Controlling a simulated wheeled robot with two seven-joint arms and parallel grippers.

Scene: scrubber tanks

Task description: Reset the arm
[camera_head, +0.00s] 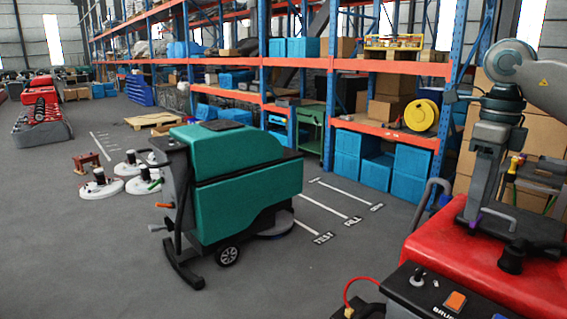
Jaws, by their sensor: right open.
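My right arm comes in at the right edge, bends and hangs down over a red machine (436,248). My right gripper (494,236) points down above the red top, with its fingers apart and nothing seen between them. Whether it touches the machine is hard to tell. My left gripper is not in view.
A green scrubber (246,185) stands mid-floor, with white round units (110,184) to its left. Blue and orange shelving (300,97) holds blue bins (375,168) behind. Cardboard boxes (541,118) stand behind my right arm. The grey floor in front is clear.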

